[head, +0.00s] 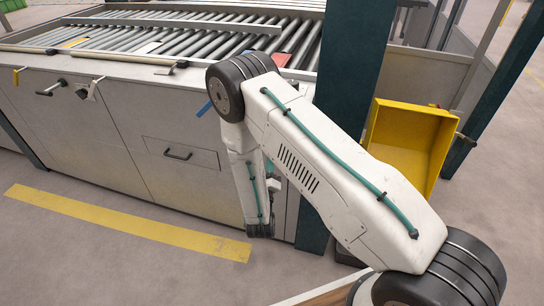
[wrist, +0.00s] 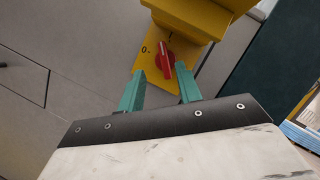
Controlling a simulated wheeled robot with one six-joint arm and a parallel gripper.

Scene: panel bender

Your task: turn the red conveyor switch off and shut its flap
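The red conveyor switch (wrist: 165,62) is a red knob on a yellow plate (wrist: 149,58) in the wrist view. A "0" mark is left of it and another mark is above it. The knob's grip looks roughly upright, toward the upper mark. Its yellow flap (wrist: 190,15) stands raised above the knob, clear of it. My gripper (wrist: 160,68) is open, with one teal fingertip on each side of the knob. The right fingertip looks closer; I cannot tell whether either touches. In the head view my arm hides the switch, and the gripper's fingers cannot be made out.
A grey cabinet (head: 110,130) with handles stands below the roller conveyor (head: 200,40). A dark post (head: 345,75) and a yellow bin (head: 405,140) are to the right of it. A yellow floor stripe (head: 130,224) runs along open floor in front.

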